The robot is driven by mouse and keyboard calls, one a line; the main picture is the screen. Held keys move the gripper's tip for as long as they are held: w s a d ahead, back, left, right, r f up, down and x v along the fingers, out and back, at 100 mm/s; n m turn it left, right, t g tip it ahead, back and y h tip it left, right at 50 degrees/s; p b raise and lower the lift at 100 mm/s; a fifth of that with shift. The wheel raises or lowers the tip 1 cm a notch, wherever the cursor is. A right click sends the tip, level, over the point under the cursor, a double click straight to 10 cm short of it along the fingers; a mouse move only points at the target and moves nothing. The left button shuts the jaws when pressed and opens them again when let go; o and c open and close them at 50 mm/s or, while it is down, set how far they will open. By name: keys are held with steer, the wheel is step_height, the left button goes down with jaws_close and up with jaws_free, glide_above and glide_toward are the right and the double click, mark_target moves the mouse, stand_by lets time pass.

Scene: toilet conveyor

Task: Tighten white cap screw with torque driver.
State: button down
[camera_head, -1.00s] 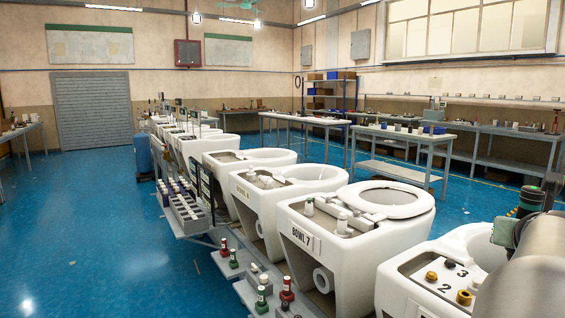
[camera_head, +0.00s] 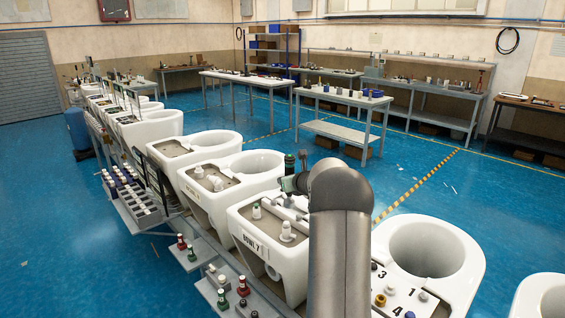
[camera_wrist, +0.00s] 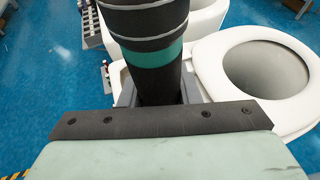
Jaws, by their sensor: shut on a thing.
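My gripper (camera_head: 291,181) is shut on the torque driver (camera_head: 290,163), a black handle with a green band. In the wrist view the driver (camera_wrist: 150,55) rises upright between the jaws (camera_wrist: 155,97); its lower end is hidden. In the head view, my gripper appears over or beside the bowl marked BOWL 7 (camera_head: 268,258). Two white cap screws stand on its deck: a rear one (camera_head: 256,211) and a front one (camera_head: 286,230). Both look apart from the driver. My arm hides the right part of this bowl; its white seat (camera_wrist: 205,70) shows in the wrist view.
A bowl with numbered spots (camera_head: 463,245) stands right of my arm. More bowls (camera_head: 220,180) line up to the left. A rack of bottles (camera_head: 130,200) and a shelf with red and green capped pieces (camera_head: 222,298) run along the front. Work tables (camera_head: 345,100) stand behind.

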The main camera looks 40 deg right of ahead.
mark_target(285, 201)
steer(key=shift+w+a+f, duration=0.15)
steer(key=shift+w+f, duration=0.15)
steer(key=shift+w, duration=0.3)
steer(key=shift+s+f+b, duration=0.1)
steer(key=shift+b, duration=0.35)
step_height(285, 201, down, 6)
steer(key=b, duration=0.6)
steer(key=shift+f+b, duration=1.4)
steer(key=shift+b, duration=0.65)
stand_by(1.8)
steer(key=shift+b, duration=0.45)
stand_by(0.8)
steer(key=shift+r, duration=0.2)
